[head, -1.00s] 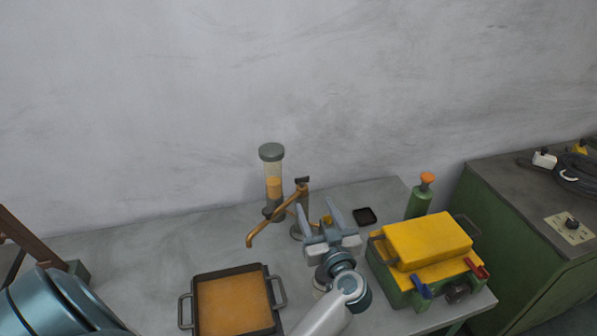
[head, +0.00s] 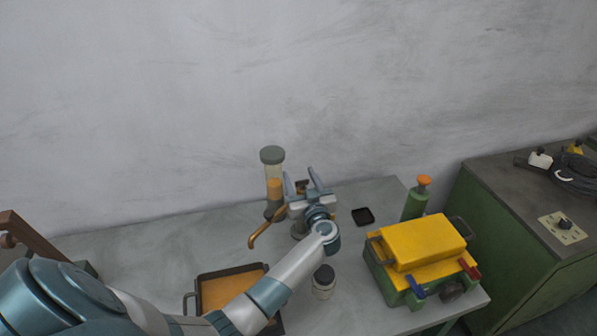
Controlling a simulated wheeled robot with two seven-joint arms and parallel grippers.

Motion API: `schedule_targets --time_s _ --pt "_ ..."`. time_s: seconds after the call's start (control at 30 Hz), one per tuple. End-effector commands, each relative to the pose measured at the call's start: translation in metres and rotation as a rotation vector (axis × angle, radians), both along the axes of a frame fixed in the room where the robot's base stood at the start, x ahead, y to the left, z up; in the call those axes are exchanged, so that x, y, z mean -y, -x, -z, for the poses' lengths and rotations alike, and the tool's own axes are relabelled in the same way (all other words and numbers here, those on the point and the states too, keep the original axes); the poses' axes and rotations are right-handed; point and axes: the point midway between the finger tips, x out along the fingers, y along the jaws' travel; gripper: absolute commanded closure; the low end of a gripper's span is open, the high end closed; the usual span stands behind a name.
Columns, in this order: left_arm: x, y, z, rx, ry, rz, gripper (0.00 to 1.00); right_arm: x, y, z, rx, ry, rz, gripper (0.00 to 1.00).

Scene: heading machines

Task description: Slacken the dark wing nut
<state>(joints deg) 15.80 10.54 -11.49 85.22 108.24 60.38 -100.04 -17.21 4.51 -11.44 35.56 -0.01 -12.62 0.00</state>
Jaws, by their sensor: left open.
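The dark wing nut (head: 302,183) shows as a small dark piece at the top of a stand with a curved brown arm (head: 262,233). My left gripper (head: 301,175) is over that stand. Its two fingers are apart, one on each side of the wing nut in the picture. Whether they touch it cannot be told. The gripper body and wrist hide most of the stand's post. My right gripper does not show.
A clear cylinder with orange contents (head: 273,170) stands just behind left. A tray of orange stuff (head: 206,293) lies in front, partly under my arm. A dark-lidded jar (head: 323,287), a black square dish (head: 363,217), a green bottle (head: 415,203) and a yellow-and-green machine (head: 425,243) stand to the right.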

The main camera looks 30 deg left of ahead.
Motion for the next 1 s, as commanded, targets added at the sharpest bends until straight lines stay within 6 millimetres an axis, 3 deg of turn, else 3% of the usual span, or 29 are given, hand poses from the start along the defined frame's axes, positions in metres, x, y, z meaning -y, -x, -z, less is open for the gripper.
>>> schedule_targets --time_s 0.2,0.5,0.53,0.7,1.0 --pt "-0.0110 -0.0093 -0.0002 -0.001 0.001 0.000 0.47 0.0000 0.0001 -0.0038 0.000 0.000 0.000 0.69" --pt "-0.0119 -0.0101 0.0003 -0.001 0.001 0.000 0.47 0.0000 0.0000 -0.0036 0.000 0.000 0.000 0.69" --pt "-0.0119 -0.0100 0.0003 -0.001 0.001 0.000 0.49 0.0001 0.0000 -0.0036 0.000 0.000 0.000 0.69" --pt "-0.0118 -0.0098 0.0003 -0.001 0.001 0.000 0.88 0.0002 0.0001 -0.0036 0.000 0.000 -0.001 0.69" --pt "-0.0122 -0.0094 0.0004 -0.001 0.001 -0.016 0.88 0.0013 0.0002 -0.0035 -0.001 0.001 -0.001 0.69"
